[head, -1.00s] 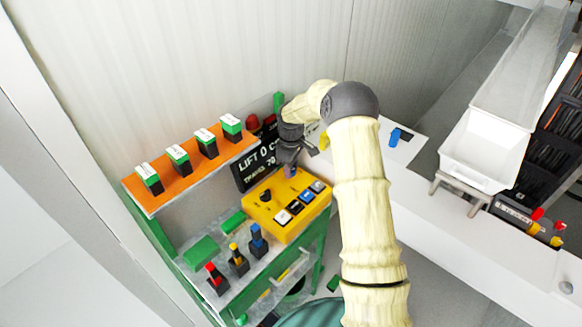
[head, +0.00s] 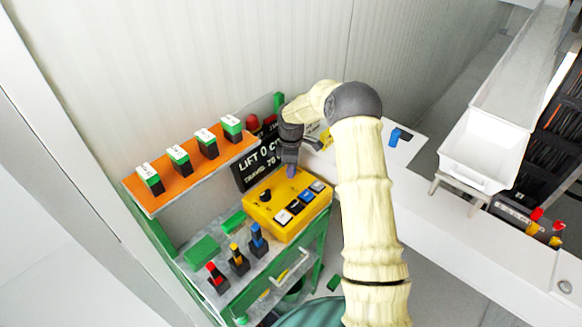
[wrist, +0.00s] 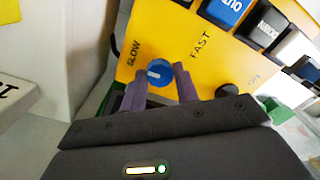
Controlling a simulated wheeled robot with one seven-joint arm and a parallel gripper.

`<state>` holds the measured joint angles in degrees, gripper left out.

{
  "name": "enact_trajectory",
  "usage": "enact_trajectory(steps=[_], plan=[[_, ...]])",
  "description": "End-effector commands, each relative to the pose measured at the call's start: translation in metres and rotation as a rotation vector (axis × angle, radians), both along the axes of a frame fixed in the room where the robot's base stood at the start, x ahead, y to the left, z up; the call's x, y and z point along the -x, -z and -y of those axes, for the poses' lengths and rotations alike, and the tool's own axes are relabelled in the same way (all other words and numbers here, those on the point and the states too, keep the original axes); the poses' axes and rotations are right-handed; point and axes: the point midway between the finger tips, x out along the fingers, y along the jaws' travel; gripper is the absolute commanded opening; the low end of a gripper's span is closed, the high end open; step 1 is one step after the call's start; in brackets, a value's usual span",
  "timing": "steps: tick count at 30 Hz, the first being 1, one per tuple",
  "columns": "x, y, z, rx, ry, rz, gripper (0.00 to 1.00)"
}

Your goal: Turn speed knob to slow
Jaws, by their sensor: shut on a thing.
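The blue speed knob (wrist: 158,68) sits on the yellow control box (wrist: 172,28), between the printed words SLOW (wrist: 133,60) and FAST (wrist: 202,45). A white mark on the knob faces the left side in the wrist view, nearer SLOW than FAST. My gripper (wrist: 160,76) has its two purple fingers on either side of the knob, shut on it. In the head view my gripper (head: 290,172) reaches down to the back edge of the yellow box (head: 272,222); its fingers hide the knob there.
The box also carries a black knob (head: 265,195) and a row of push buttons (head: 297,207). A black LIFT sign (head: 257,167) stands close behind. Small levers (head: 238,260) stand in front, and an orange shelf (head: 190,172) with several switches is at left.

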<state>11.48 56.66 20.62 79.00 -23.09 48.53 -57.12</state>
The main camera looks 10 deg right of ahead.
Motion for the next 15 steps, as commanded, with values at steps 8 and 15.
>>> enact_trajectory(steps=[8,15], plan=[[-0.0009,-0.0012,0.0004,0.001,0.000,0.004,0.52],[-0.0007,-0.0026,0.0002,0.001,0.001,0.002,0.52]])
